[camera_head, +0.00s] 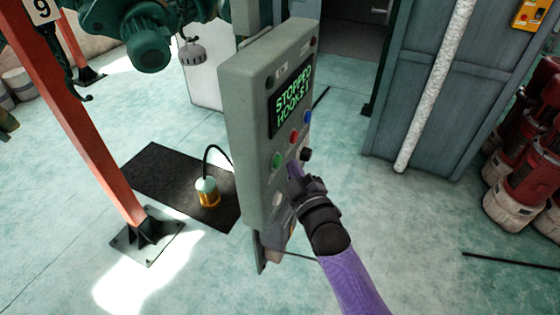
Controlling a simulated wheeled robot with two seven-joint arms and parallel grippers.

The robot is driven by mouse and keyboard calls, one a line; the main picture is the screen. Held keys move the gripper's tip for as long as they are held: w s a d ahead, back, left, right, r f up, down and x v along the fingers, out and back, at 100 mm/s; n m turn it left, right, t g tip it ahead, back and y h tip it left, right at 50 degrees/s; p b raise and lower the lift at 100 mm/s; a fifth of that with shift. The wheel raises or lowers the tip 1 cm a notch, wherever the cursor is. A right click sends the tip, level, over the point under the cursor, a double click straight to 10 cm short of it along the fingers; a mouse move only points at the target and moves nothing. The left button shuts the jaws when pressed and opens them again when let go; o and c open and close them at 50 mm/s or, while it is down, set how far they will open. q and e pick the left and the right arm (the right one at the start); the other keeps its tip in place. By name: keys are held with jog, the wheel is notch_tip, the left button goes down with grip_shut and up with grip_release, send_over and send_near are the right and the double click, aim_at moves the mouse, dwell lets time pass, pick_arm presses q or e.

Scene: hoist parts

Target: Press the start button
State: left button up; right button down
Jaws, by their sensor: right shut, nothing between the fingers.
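A grey control box (250,150) stands upright in the middle of the view, its front face turned to the right. Its dark display (291,97) reads "STOPPED" in green, with a second line that looks like "HOOKS". Below the display are a green button (277,161), a red button (293,137) and a blue button (308,117). A black knob (305,154) and a pale round part (277,200) sit lower. No start label is legible. My right gripper (294,171) is shut and empty, its tips close to the face, right of the green button. I cannot tell whether they touch. My left gripper is out of view.
An orange post (95,140) stands at the left. A green hoist motor (148,45) hangs at the top left. Red cylinders (525,165) stand at the right. Floor right of my arm is mostly clear.

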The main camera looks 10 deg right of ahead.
dwell(0.7)
jog(key=shift+w+a, duration=0.25)
jog(key=shift+a, duration=0.1)
